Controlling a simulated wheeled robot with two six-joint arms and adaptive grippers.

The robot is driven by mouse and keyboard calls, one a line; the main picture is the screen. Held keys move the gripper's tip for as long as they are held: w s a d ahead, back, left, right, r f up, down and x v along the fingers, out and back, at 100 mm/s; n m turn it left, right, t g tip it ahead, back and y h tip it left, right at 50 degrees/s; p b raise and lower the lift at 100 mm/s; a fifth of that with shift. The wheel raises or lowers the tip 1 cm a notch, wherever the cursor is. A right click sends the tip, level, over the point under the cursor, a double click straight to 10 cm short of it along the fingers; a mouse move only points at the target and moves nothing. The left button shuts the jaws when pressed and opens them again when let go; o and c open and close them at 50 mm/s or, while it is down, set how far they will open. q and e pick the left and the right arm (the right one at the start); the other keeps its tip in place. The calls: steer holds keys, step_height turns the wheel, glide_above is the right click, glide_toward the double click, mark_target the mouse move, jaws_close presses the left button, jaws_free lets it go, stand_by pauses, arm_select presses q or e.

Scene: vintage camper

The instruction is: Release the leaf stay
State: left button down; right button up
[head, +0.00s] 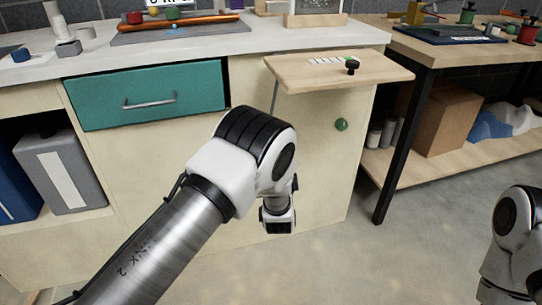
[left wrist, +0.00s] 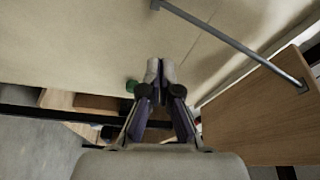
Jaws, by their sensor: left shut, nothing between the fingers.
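The light wooden leaf (head: 335,75) sticks out from the cabinet's worktop edge, roughly level. The stay, a thin grey metal rod (head: 275,98), shows under its left end, partly hidden behind my left arm. In the left wrist view the stay (left wrist: 232,44) runs from the cabinet front to the underside of the leaf (left wrist: 262,115). My left gripper (left wrist: 160,70) is shut and empty, in front of the cabinet panel and visibly apart from the stay in the picture. In the head view its fingers are not clear behind my arm. My right gripper is out of view.
A green round knob (head: 341,124) is on the cabinet front below the leaf. A small black knob (head: 352,66) stands on the leaf. A teal drawer (head: 150,95) is at left. A black-legged workbench (head: 390,150) stands at right. The floor in front is clear.

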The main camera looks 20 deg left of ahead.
arm_select(q)
steer(key=f+b+x, duration=0.1)
steer(key=b+x, duration=0.3)
steer(key=x, duration=0.6)
steer(key=s+a, duration=0.2)
steer(key=a, duration=0.1)
steer(key=shift+s+a+r, duration=0.1)
steer(key=shift+a, duration=0.1)
steer(key=s+a, duration=0.1)
steer(key=s+a+p, duration=0.1)
steer(key=a, duration=0.1)
steer(key=shift+d+r, duration=0.1)
